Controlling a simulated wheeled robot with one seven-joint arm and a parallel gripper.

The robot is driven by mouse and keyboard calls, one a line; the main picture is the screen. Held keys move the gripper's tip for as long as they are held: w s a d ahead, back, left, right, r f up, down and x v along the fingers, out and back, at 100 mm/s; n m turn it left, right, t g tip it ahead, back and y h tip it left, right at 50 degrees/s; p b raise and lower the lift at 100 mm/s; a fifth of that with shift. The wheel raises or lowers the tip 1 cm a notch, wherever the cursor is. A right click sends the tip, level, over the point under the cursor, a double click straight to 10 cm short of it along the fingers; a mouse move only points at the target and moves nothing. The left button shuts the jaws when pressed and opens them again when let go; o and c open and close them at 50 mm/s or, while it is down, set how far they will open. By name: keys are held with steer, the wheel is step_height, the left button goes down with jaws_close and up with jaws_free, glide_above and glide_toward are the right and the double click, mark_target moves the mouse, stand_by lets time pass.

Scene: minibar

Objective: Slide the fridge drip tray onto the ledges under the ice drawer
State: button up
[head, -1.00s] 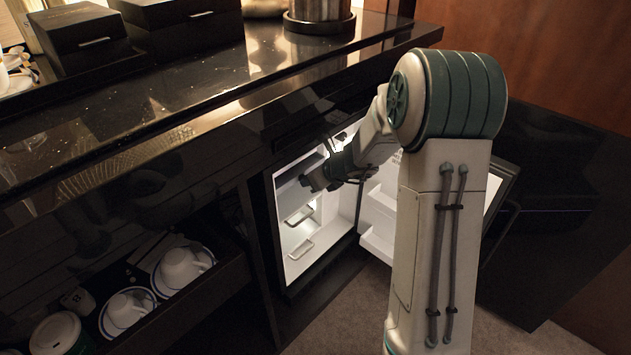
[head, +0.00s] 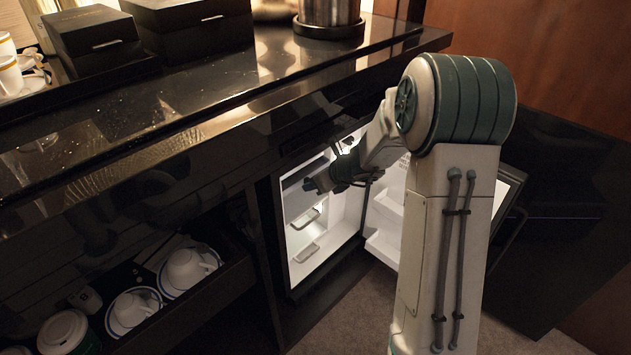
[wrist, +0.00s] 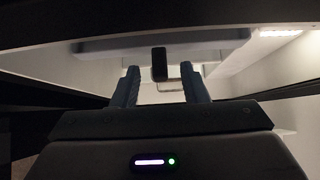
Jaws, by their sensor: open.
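The fridge (head: 330,243) stands open below the counter, with its lit white interior showing. A grey panel (head: 299,201) is high inside it; I cannot tell whether it is the ice drawer or the drip tray. My gripper (head: 314,186) is at the upper part of the fridge opening, in front of or beside that panel. In the wrist view my gripper (wrist: 162,84) is open, with two grey-blue fingers apart. A small dark block (wrist: 159,64) shows between and beyond them, below a wide pale slab (wrist: 160,42). The ledges are not clearly visible.
The open fridge door (head: 385,215) is on the right, partly behind my arm. Two small handle-like pieces show lower inside the fridge (head: 306,252). A drawer with cups (head: 185,268) is open at left. The dark counter (head: 170,105) overhangs above.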

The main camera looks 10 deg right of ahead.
steer(key=s+d+r+p, duration=0.3)
steer(key=s+d, duration=0.6)
steer(key=s, duration=0.3)
steer(key=s+a+r+n+g+p, duration=0.1)
steer(key=s+a+r+n+p, duration=0.3)
steer(key=r, duration=0.3)
steer(key=s+a+r+n+g+p, duration=0.1)
steer(key=s+a+r+n+p, duration=0.1)
steer(key=r+n+p, duration=0.4)
steer(key=s+a+r+n+g+p, duration=0.1)
steer(key=s+a+r+n+p, duration=0.2)
steer(key=r, duration=0.5)
steer(key=s+d+r+n+h+p, duration=0.1)
steer(key=s+r+n+p, duration=0.2)
steer(key=r+n+p, duration=0.2)
steer(key=s+r+n+g+h+p, duration=0.1)
steer(key=s+r+n+p, duration=0.3)
steer(key=r, duration=0.4)
steer(key=s+d+r+n+h+p, duration=0.1)
steer(key=s+r+n+h+p, duration=0.1)
steer(key=r+n+p, duration=0.4)
steer(key=shift+s+d+r+h+p, duration=0.4)
steer(key=shift+s+r+p, duration=0.35)
steer(key=shift+p, duration=0.15)
steer(key=shift+s+r, duration=0.15)
steer(key=shift+r, duration=0.1)
steer(key=c, duration=0.3)
steer(key=shift+d+n, duration=0.1)
steer(key=shift+n, duration=0.2)
jaws_close()
